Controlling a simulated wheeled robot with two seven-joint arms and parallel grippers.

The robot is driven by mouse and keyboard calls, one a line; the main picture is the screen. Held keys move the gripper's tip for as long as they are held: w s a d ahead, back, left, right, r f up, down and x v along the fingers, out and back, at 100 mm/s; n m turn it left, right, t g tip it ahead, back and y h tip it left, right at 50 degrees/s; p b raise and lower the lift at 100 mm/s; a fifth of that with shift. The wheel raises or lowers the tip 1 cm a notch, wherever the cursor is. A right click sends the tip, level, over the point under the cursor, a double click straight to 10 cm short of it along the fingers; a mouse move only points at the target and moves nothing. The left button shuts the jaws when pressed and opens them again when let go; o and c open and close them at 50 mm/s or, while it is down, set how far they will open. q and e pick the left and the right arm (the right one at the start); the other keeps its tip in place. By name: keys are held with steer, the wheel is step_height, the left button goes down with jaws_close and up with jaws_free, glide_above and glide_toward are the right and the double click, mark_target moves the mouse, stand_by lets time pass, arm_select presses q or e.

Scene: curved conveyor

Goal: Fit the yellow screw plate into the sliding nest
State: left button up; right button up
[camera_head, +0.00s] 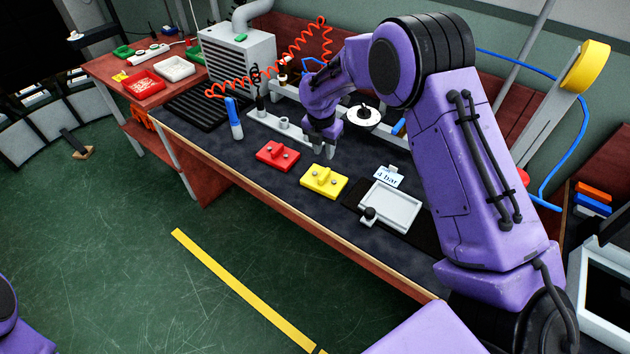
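The yellow screw plate (313,186) lies flat on the dark bench top, with screw heads showing on it. The sliding nest seems to be the shallow pale grey tray (399,209) to its right, with a black knob (369,214) at its front left corner; it looks empty. My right gripper (324,151) points down above the bench, behind the yellow plate and apart from it. Its two fingers are spread with nothing seen between them. My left gripper is out of view; only a purple piece of my own body shows at the lower left.
A red screw plate (277,157) lies left of the yellow one. A small "4 bar" sign (388,177) stands behind the tray. A blue-and-white bottle (234,119), a grey fixture rail (262,119) and a round dial (362,116) are farther back. The bench's front strip is clear.

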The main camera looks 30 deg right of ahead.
mark_target(324, 174)
steer(key=f, duration=0.3)
steer(key=f+p, duration=0.1)
steer(key=f, duration=0.3)
steer(key=w+d+f+p, duration=0.1)
steer(key=f, duration=0.3)
steer(key=shift+f, duration=0.1)
steer(key=shift+w+d+f, duration=0.1)
steer(key=shift+w+f, duration=0.05)
steer(key=shift+f, duration=0.1)
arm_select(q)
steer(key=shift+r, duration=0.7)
arm_select(e)
steer(key=shift+r, duration=0.1)
jaws_close()
